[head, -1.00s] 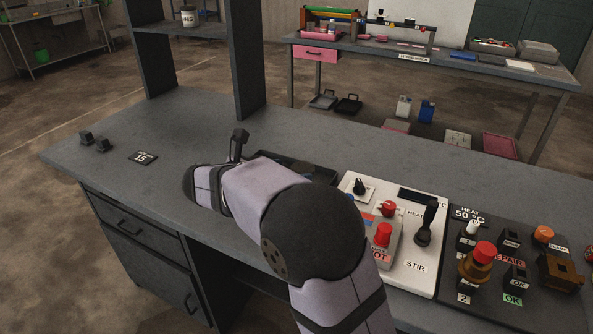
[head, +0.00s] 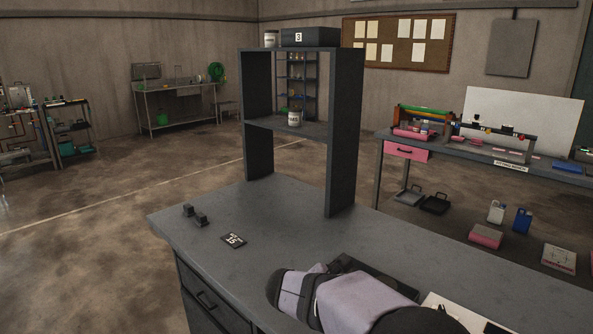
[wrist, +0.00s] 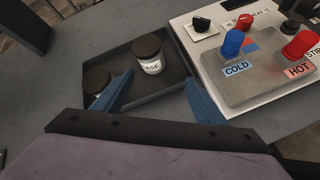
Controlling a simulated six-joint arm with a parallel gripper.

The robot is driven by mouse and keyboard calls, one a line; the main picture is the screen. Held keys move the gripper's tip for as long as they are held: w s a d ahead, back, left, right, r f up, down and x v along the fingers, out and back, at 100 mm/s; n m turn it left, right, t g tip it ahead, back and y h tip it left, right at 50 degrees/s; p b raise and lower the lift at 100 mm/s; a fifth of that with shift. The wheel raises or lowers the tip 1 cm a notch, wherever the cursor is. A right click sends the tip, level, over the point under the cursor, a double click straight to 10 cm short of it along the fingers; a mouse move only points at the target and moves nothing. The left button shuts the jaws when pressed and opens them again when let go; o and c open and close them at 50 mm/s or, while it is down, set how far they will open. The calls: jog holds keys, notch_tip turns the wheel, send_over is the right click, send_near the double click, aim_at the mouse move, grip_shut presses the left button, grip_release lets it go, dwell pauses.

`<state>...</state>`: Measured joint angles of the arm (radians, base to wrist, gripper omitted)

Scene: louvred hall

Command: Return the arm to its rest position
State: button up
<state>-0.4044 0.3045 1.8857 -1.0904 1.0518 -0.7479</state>
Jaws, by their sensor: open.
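My arm crosses the lower right of the head view, over the grey bench (head: 290,215); its fingers cannot be seen there. In the wrist view my gripper (wrist: 162,95) is open, its two blue fingers apart. Nothing is held between them. Beyond the fingers is a dark tray (wrist: 178,65) on the bench. A dark-lidded jar with a white label ending in "ASE" (wrist: 150,64) stands in it, ahead of the gap between the fingers. A second dark-lidded jar (wrist: 96,79) is beside the left finger, partly hidden.
Right of the tray is a white panel (wrist: 183,27) with a blue COLD knob (wrist: 233,42) and a red HOT knob (wrist: 298,44), close to the right finger. A tall open shelf (head: 342,150) rises from the bench. The bench's left part is mostly clear, with a small "15" plate (head: 233,240).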

jog(key=s+a+r+m+g+y+p, duration=0.2)
jog(key=s+m+p, duration=0.4)
jog(key=s+p, duration=0.2)
jog(key=s+f+m+g+y+b, duration=0.1)
jog(key=s+f+m+g+y, duration=0.1)
jog(key=s+m, duration=0.5)
jog(key=s+d+f+m+g+y+b, duration=0.1)
jog(key=s+f+m+g+y, duration=0.1)
jog(key=s+f+m+y, duration=0.2)
jog(key=shift+s+f+m, duration=0.45)
jog(key=shift+s+m, duration=1.25)
jog(key=shift+s, duration=1.5)
jog(key=shift+d, duration=0.1)
